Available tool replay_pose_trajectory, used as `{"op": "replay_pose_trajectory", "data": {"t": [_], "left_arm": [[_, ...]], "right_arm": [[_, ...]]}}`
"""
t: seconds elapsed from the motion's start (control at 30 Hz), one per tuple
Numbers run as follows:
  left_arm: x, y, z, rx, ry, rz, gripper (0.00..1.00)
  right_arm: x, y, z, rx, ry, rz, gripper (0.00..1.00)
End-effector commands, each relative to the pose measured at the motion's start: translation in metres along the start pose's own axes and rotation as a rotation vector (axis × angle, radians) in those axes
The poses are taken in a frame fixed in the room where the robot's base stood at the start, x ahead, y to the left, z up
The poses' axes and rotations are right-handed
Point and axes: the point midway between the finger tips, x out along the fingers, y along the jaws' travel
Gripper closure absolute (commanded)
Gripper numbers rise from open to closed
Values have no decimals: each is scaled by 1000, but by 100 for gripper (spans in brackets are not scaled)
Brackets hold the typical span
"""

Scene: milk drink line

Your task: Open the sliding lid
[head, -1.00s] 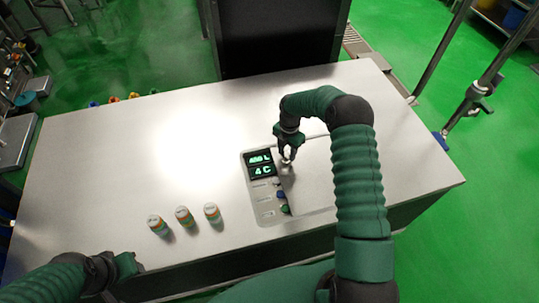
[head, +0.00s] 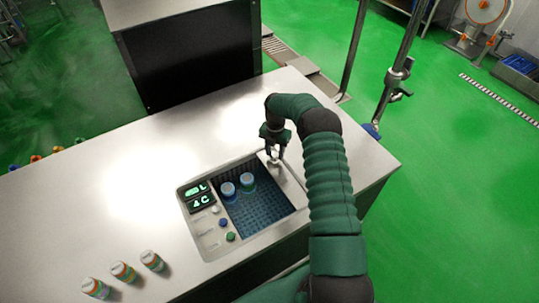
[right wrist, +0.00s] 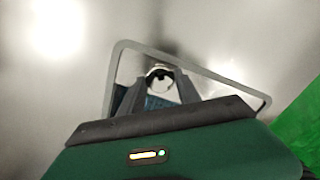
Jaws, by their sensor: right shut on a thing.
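The sliding lid (head: 290,183) is a pale metal panel at the right end of the recessed bin (head: 262,214) in the table top. The bin stands largely open and shows a dark blue mesh floor. My right gripper (head: 273,157) is shut on the lid's small handle (head: 274,164) at the far right of the opening. In the right wrist view the round handle (right wrist: 160,73) sits between the fingers. Much of the lid is hidden behind my right arm. My left gripper is not in view.
Two blue-and-white capped containers (head: 228,190) (head: 248,181) stand in the bin. A panel (head: 200,196) with a lit display and buttons lies left of the opening. The table's middle is clear.

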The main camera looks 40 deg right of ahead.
Motion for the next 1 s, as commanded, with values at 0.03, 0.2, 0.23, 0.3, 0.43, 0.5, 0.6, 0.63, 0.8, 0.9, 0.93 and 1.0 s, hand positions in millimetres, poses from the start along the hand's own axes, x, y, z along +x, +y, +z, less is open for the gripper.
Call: {"op": "replay_pose_trajectory", "data": {"t": [0.03,0.2,0.23,0.3,0.43,0.5,0.6,0.63,0.8,0.9,0.93,1.0], "left_arm": [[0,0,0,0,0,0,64],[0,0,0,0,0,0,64],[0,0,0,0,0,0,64],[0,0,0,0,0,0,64],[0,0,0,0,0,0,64],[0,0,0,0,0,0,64],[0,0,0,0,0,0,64],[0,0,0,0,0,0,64],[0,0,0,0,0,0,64],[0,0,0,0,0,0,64],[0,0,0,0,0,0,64],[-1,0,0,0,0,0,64]], "right_arm": [[1,1,-1,1,2,2,100],[1,2,-3,1,2,1,100],[1,2,-3,0,2,1,100],[1,2,-3,0,3,1,100],[1,2,-2,0,4,2,45],[2,1,-2,0,4,2,39],[2,1,-2,0,4,2,39],[2,1,-2,0,4,2,39],[-1,1,-2,0,3,2,39],[-13,2,-1,0,1,3,39],[-18,2,-1,0,0,4,39],[-36,2,-1,0,0,4,39]]}}
